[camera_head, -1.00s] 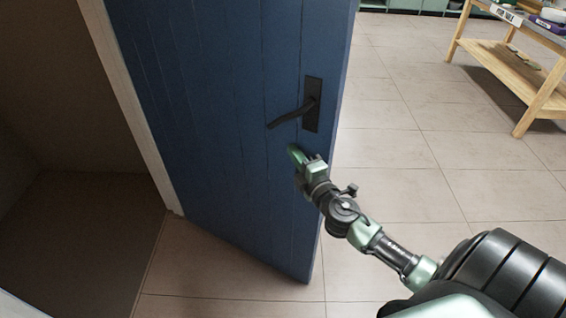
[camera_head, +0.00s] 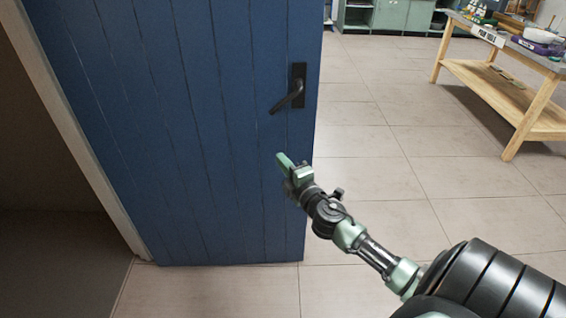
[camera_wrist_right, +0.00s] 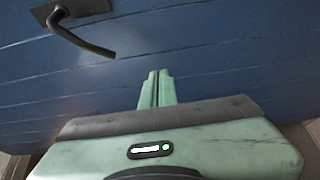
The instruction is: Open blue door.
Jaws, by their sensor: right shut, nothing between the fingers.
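The blue door (camera_head: 190,140) stands ajar, with dark space showing past the frame on its left. Its black lever handle (camera_head: 290,96) is on a dark plate near the door's right edge. My right gripper (camera_head: 280,160) is shut and empty, below the handle and close to the door face. I cannot tell if it touches the door. In the right wrist view, the shut fingers (camera_wrist_right: 157,88) point at the blue planks, and the handle (camera_wrist_right: 85,38) is at the upper left, clear of them. My left gripper is not in view.
A wooden workbench (camera_head: 520,88) with tools on it stands at the upper right. Green cabinets (camera_head: 390,14) line the back. The tiled floor (camera_head: 390,150) right of the door is clear. A pale door frame (camera_head: 75,130) borders the dark opening on the left.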

